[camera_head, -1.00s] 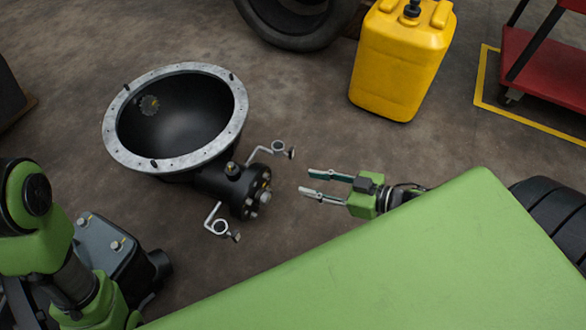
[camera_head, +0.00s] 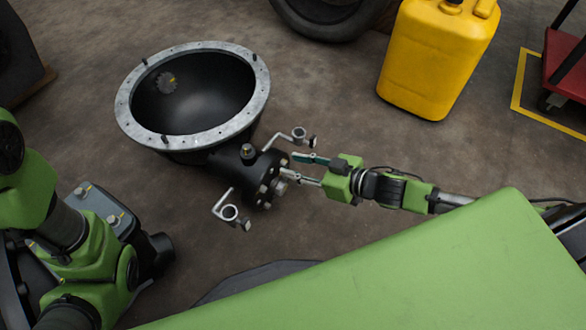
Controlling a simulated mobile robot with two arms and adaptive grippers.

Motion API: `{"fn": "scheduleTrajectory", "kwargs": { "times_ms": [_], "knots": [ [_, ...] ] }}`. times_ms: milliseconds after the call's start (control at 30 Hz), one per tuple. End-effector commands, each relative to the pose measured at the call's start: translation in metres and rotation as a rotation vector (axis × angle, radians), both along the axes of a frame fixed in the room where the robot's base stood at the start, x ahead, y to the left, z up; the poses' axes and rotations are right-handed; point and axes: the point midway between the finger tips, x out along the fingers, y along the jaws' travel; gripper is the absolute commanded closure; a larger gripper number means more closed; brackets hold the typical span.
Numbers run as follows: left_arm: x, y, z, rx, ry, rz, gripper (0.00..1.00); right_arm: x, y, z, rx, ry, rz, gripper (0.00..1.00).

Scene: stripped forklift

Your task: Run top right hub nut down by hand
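The black hub (camera_head: 240,172) juts from the large black bowl-shaped housing, its round end face toward the right. Several nuts and studs (camera_head: 279,187) sit on that face. A small nut or stud (camera_head: 284,161) shows at its upper right edge. My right gripper (camera_head: 289,164) comes in from the right. Its two thin fingers are apart, with the tips right at the upper right of the hub face. I cannot tell whether they touch a nut, and I see nothing clearly held. My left arm shows at the left, but its gripper is not in view.
The housing's grey flange ring (camera_head: 262,82) faces up. A yellow canister (camera_head: 437,55) stands at the upper right. Floor between canister and hub is clear.

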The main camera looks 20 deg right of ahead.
Motion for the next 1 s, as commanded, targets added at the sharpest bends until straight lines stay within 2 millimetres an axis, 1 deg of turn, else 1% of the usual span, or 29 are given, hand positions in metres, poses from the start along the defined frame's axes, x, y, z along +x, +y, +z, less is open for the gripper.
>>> {"fn": "scheduleTrajectory", "kwargs": {
  "times_ms": [33,100,467,500,567,600,733,767,800,1000],
  "knots": [
    [0.0001,0.0,-0.0052,0.0,0.0,0.0,0.68,0.0042,0.0022,-0.0031,-0.001,-0.003,0.0,0.69],
    [0.0001,-0.0001,-0.007,0.0,0.0,0.0,0.68,0.0069,0.0046,-0.0043,-0.001,-0.002,0.0,0.69],
    [-0.0002,-0.0002,-0.0077,0.001,-0.001,0.0,0.68,0.0093,0.0069,-0.0046,-0.002,0.0,-0.001,0.69],
    [-0.0002,-0.0002,-0.0077,0.001,-0.001,0.0,0.68,0.0093,0.007,-0.0045,-0.001,0.0,0.0,0.74],
    [-0.0003,-0.0002,-0.0077,0.001,-0.001,0.0,0.68,0.0093,0.007,-0.0045,-0.001,0.0,0.0,0.9],
    [-0.0002,-0.0002,-0.0077,0.001,-0.001,0.0,0.68,0.0094,0.007,-0.0045,-0.001,0.0,0.0,1.0],
    [-0.0002,-0.0002,-0.0077,0.001,-0.001,0.0,0.68,0.0093,0.007,-0.0046,-0.001,0.0,0.0,1.0],
    [-0.0003,-0.0002,-0.0077,0.001,-0.001,0.0,0.68,0.0093,0.007,-0.0045,-0.001,0.0,0.0,0.81],
    [-0.0002,-0.0002,-0.0077,0.001,-0.001,0.0,0.68,0.0092,0.007,-0.0045,-0.001,0.0,0.0,0.77],
    [-0.0001,-0.0002,-0.0077,0.001,0.0,0.0,0.68,0.0092,0.007,-0.0046,-0.001,0.0,0.0,0.77]
  ]
}}
